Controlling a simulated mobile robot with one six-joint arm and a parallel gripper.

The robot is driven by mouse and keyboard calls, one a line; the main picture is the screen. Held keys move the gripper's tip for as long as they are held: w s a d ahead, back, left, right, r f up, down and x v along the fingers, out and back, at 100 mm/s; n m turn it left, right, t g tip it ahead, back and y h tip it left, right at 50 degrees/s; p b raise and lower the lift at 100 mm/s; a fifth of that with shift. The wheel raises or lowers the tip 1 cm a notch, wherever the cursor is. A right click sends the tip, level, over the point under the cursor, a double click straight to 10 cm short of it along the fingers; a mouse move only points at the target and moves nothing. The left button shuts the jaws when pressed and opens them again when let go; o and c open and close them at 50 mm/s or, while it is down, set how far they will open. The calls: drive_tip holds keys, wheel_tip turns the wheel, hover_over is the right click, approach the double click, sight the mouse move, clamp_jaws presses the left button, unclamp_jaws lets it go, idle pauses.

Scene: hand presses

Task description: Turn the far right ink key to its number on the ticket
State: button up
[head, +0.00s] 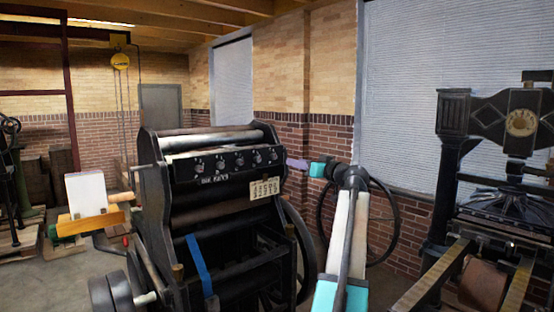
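The black hand press in the middle carries a dark panel (225,163) marked "INK KEYS", with a row of several small round keys. The far right ink key (273,156) is at the panel's right end; its setting is too small to read. The pale ticket (264,188) with handwritten lines hangs below the panel at the right; its numbers are not legible. My gripper (291,163), purple beyond a teal wrist, points left just to the right of the far right key. A small gap seems to separate them. Its fingers are too small to tell open from shut.
Rollers (215,138) lie above the panel, and a blue strap (199,265) hangs below. A large spoked wheel (384,222) stands behind my arm. Another press (495,150) is at the right. A wooden holder with a white block (86,194) is at the left.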

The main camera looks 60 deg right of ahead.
sight(275, 157)
drive_tip(key=shift+d, duration=0.15)
drive_tip(key=p+x, duration=0.4)
drive_tip(key=x, duration=0.9)
drive_tip(key=shift+w+f, duration=0.15)
drive_tip(key=shift+w, duration=0.2)
drive_tip(key=shift+c, duration=0.5)
clamp_jaws()
drive_tip(key=shift+f, duration=0.15)
